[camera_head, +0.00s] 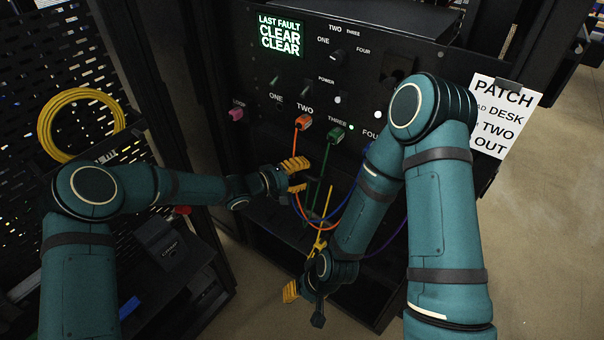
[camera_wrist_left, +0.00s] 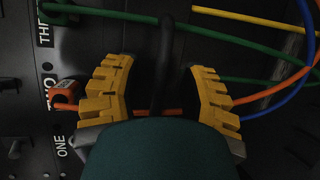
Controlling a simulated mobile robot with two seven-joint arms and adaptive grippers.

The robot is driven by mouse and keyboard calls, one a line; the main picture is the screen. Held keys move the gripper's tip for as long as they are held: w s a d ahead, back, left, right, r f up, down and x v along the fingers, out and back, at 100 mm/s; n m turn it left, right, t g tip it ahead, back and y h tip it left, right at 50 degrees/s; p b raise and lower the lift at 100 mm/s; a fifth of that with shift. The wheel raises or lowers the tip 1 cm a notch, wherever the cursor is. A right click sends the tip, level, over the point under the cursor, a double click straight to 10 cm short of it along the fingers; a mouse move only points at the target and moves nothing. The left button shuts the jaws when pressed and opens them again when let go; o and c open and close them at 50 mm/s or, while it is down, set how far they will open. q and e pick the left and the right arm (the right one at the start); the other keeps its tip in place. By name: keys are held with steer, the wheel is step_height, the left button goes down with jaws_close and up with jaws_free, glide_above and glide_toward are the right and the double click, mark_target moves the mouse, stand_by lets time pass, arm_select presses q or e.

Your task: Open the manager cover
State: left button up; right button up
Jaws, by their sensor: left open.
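My left gripper (camera_head: 294,174) is in front of the rack panel's lower part, just below the orange plug (camera_head: 303,122). In the left wrist view its yellow fingers (camera_wrist_left: 160,92) are apart. A dark upright bar or handle (camera_wrist_left: 163,60) shows between them; I cannot tell whether they touch it. A dark ledge (camera_head: 270,214) below the ports may be the manager cover; its outline is hard to make out. My right gripper (camera_head: 303,302) is low in front of the rack, with a yellow fingertip showing; its opening is unclear.
A green plug (camera_head: 336,134) and several coloured cables hang in front of the panel near my left gripper. A lit display (camera_head: 279,36) reads LAST FAULT CLEAR CLEAR. A paper note (camera_head: 503,115) hangs at right. A yellow cable coil (camera_head: 80,124) hangs at left.

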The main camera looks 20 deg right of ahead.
arm_select(q)
jaws_close()
steer(key=shift+f, duration=0.1)
step_height(320, 180, down, 6)
steer(key=b, duration=0.3)
steer(key=shift+f, duration=0.15)
jaws_free()
